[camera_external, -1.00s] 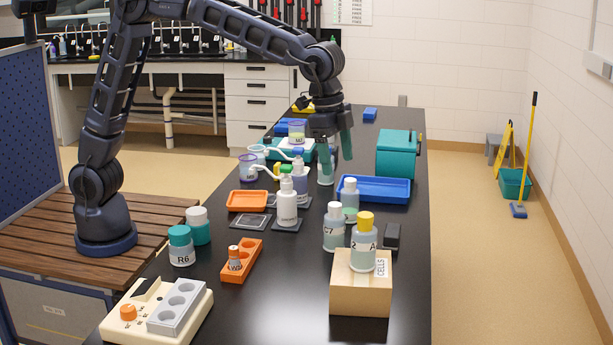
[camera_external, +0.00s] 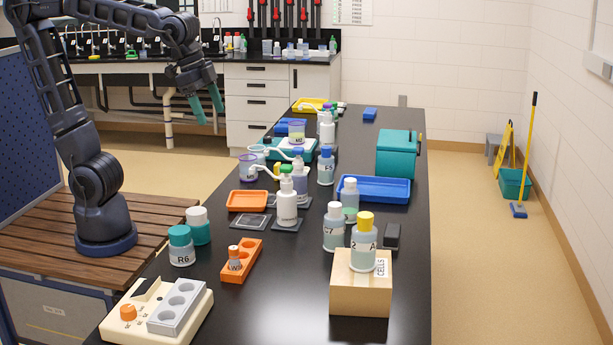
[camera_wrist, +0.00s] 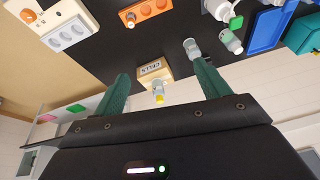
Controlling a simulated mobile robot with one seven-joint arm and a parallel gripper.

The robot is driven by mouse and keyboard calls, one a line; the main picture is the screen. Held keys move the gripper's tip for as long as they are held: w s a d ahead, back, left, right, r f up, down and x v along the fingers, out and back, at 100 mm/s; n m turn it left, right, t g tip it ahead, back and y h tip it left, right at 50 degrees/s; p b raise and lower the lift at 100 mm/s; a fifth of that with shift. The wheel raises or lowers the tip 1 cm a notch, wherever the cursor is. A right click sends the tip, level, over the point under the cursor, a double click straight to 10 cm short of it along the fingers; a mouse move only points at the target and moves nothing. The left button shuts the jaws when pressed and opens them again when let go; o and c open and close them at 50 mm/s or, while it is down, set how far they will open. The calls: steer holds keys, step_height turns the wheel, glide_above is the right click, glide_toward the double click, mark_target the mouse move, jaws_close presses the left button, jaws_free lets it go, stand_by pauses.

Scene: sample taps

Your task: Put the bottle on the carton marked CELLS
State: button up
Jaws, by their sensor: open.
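The carton marked CELLS (camera_external: 345,297) is a tan box at the front right of the black bench. A clear bottle with a yellow cap (camera_external: 363,250) stands upright on its top; its label shows a 2 and an A. Both also show in the wrist view, the carton (camera_wrist: 148,70) and the bottle (camera_wrist: 158,87). My gripper (camera_external: 208,106) is open and empty, raised off the left side of the bench, well away from the carton. In the wrist view my gripper (camera_wrist: 162,72) shows two green fingers wide apart.
White-capped bottles (camera_external: 334,230) and a dark block (camera_external: 392,236) stand close behind the carton. A blue-capped bottle (camera_external: 325,168) is farther back, left of a blue tray (camera_external: 385,197). Pump bottles, an orange rack (camera_external: 248,252) and teal-marked jars (camera_external: 181,250) fill the left side.

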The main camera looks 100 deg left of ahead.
steer(key=s+a+f, duration=0.1)
steer(key=s+f, duration=0.2)
steer(key=s, duration=0.4)
steer(key=s+a+f+n, duration=0.1)
steer(key=s+f, duration=0.1)
steer(key=s, duration=0.5)
steer(key=shift+s+a+f+t, duration=0.25)
steer(key=shift+s+f+t, duration=0.1)
steer(key=shift+f+t, duration=0.05)
